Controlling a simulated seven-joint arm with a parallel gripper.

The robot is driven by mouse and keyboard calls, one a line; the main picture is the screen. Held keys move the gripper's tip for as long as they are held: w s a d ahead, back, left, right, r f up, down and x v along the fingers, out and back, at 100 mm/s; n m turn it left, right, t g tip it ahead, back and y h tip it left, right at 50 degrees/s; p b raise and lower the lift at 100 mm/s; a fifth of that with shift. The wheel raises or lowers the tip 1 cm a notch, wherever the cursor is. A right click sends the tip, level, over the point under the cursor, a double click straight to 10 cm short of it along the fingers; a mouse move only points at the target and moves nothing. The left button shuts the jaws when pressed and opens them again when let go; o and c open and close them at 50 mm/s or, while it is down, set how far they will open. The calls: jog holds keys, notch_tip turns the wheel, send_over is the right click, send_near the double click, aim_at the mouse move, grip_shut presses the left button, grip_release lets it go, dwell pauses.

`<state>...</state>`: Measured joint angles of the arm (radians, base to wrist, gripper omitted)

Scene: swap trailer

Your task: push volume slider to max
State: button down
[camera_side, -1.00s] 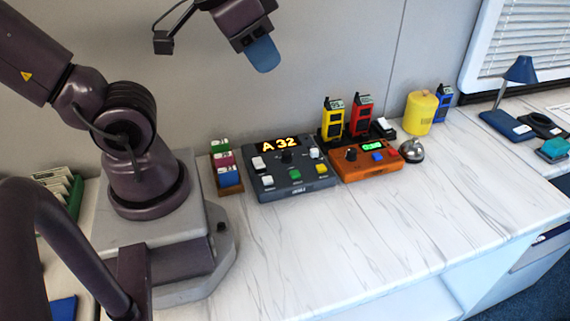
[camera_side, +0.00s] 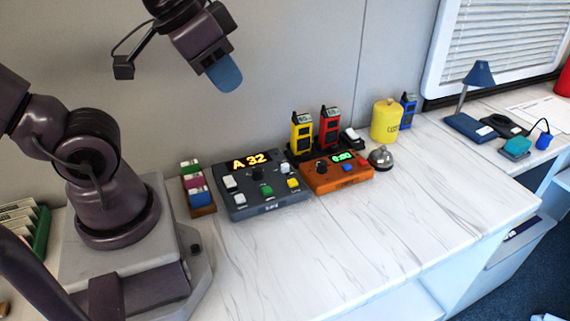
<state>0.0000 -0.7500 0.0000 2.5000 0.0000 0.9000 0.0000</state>
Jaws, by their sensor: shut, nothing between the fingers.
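A dark grey console (camera_side: 252,209) with a lit "A 32" display (camera_side: 249,161) sits on the white counter. It carries a black knob (camera_side: 257,173) and green, yellow and white caps. A white cap (camera_side: 229,182) is at its left and another white cap (camera_side: 285,168) is at its upper right. I cannot tell which control is the volume slider, as the labels are too small to read. My gripper (camera_side: 224,76), with blue fingertips, is shut and empty. It hangs high above the counter, apart from the console, in front of the wall.
An orange box (camera_side: 335,181) with a green display stands right of the console, and a small rack (camera_side: 201,209) stands left. Yellow (camera_side: 302,132) and red (camera_side: 330,127) radios stand behind. A bell (camera_side: 381,158) and a yellow canister (camera_side: 386,121) are farther right. The front counter is clear.

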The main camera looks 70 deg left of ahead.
jog(key=c, duration=1.8)
grip_release()
jog(key=shift+c, duration=0.2)
jog(key=o, duration=0.4)
jog(key=shift+a, duration=0.1)
jog(key=shift+c, duration=0.2)
jog(key=o, duration=0.4)
jog(key=shift+w+a+f+n+g, duration=0.25)
jog(key=shift+a+f+g, duration=0.1)
jog(key=shift+f, duration=0.2)
jog(key=shift+w+a+f+n+g, duration=0.15)
jog(key=shift+w+a+f+g, duration=0.15)
jog(key=shift+f, duration=0.2)
jog(key=g, duration=0.4)
send_near(285, 164)
jog(key=shift+m, duration=0.4)
notch_tip(285, 164, down, 9)
jog(key=shift+w+f, duration=0.15)
jog(key=shift+f, duration=0.05)
grip_shut()
